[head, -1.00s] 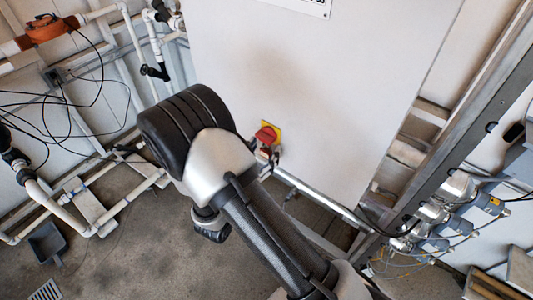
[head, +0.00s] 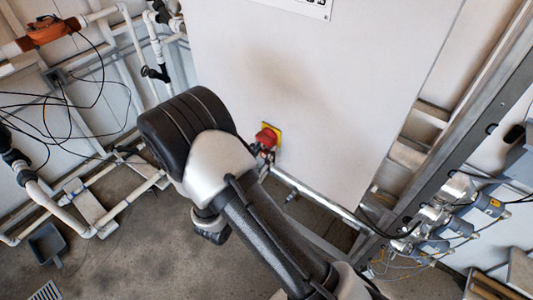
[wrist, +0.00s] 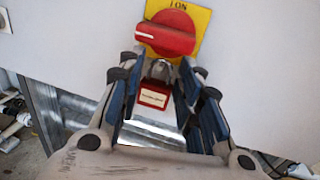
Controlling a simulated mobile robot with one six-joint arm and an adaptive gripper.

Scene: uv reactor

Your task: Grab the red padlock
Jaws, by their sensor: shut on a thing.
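The red padlock (wrist: 154,95) has a red body with a pale label and a metal shackle at its top. In the wrist view it sits between the blue-padded fingers of my gripper (wrist: 160,72), just below the red rotary switch (wrist: 168,33) on its yellow plate (wrist: 198,22). My gripper is shut on the padlock. Whether the shackle still passes through the switch is hidden by the fingertips. In the head view my gripper (head: 265,154) shows only partly, close under the red switch (head: 266,137), and I cannot make out the padlock there.
The switch is mounted on a large white cabinet panel (head: 330,90). A metal pipe (head: 320,199) runs along its lower edge. White pipes (head: 125,208) and black cables stand at left; grey and blue fittings (head: 455,210) are at right. Open concrete floor (head: 150,255) lies below.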

